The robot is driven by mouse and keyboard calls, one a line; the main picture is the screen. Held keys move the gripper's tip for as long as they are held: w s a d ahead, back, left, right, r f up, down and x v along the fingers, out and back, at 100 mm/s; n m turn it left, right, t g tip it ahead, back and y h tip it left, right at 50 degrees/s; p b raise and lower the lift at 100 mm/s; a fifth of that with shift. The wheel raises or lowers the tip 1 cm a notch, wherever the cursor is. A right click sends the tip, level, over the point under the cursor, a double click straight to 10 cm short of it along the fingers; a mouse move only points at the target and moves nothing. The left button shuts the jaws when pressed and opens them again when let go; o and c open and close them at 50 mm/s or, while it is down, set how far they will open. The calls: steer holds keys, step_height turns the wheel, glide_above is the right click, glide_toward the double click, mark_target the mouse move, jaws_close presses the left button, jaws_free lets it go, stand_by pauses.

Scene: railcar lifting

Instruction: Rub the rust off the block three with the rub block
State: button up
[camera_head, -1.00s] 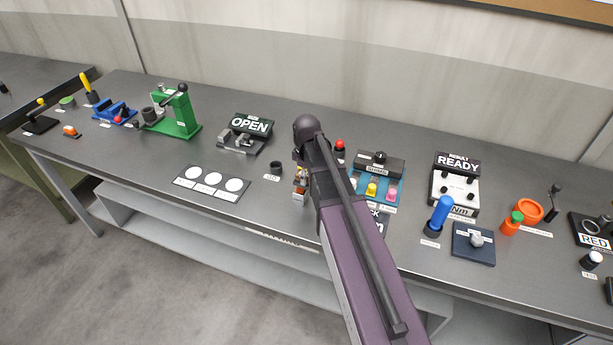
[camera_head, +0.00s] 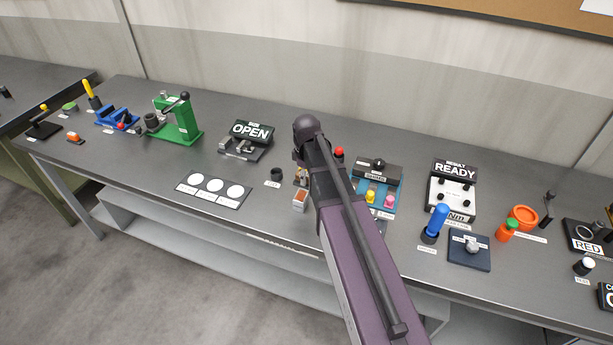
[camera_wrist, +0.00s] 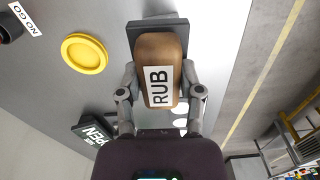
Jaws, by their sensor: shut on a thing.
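My gripper (camera_wrist: 159,75) is shut on the brown rub block (camera_wrist: 158,48), with one grey finger on each side. The block has a white label reading RUB. A dark grey plate (camera_wrist: 134,32) shows at the far end of the block; I cannot tell whether it is part of it or a separate thing. In the head view my arm hides the gripper and most of what it holds. A small pale block with an orange-brown face (camera_head: 300,201) stands beside my arm on the bench. I cannot tell whether it is block three, and no rust patch is clear.
The grey bench (camera_head: 130,165) bears an OPEN box (camera_head: 245,143), a plate with three white discs (camera_head: 213,188), a green press (camera_head: 178,120) and a READY tester (camera_head: 452,190). A yellow disc (camera_wrist: 84,54) lies left in the wrist view. The front-left bench strip is clear.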

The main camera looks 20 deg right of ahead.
steer(key=shift+r+p, duration=1.3)
steer(key=shift+r, duration=0.15)
steer(key=shift+w+f, duration=0.1)
steer(key=shift+f, duration=0.1)
steer(key=shift+a+f+b, duration=0.1)
steer(key=shift+f+b, duration=0.1)
steer(key=shift+b, duration=0.2)
steer(key=shift+f, duration=0.1)
steer(key=shift+f, duration=0.1)
steer(key=shift+f+b, duration=0.1)
steer(key=shift+b, duration=0.2)
